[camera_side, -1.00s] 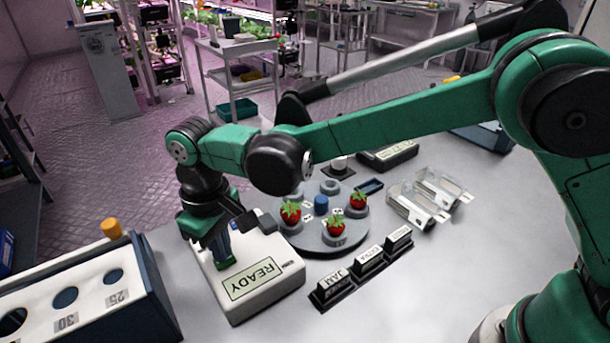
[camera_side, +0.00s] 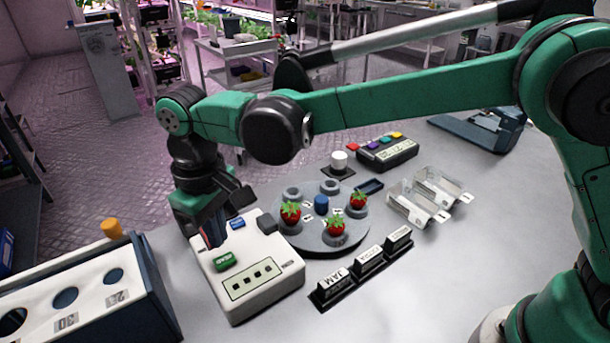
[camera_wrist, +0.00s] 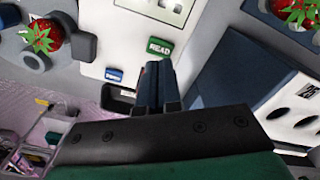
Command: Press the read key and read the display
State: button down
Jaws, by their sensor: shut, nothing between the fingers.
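The white reader box (camera_side: 275,297) stands on the table in the side view. Its green READ key (camera_side: 225,262) is uncovered and also shows in the wrist view (camera_wrist: 159,47). The display (camera_side: 252,281) shows a row of several dark squares, with no readable word or number. In the wrist view only part of the display (camera_wrist: 160,6) shows at the top edge. My gripper (camera_side: 213,240) is shut and empty, just above and behind the green key, apart from it. Its closed fingers also show in the wrist view (camera_wrist: 154,76). A blue key (camera_side: 237,223) is beside them.
A round grey plate (camera_side: 300,240) with strawberries (camera_side: 335,225) is right of the box. A rack of label blocks (camera_side: 333,290) stands in front of it. A holed sizing box (camera_side: 90,290) is at left. Clear trays (camera_side: 415,205) lie at right; the front right table is bare.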

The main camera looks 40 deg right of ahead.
jog(key=shift+r, duration=2)
jog(key=shift+d, duration=0.1)
jog(key=s+d+m+t, duration=0.3)
jog(key=s+d, duration=0.1)
jog(key=d, duration=0.7)
jog(key=s+d+m+t, duration=0.3)
jog(key=s+d+t, duration=0.1)
jog(key=d, duration=0.8)
jog(key=shift+s+d, duration=0.25)
jog(key=shift+s, duration=0.05)
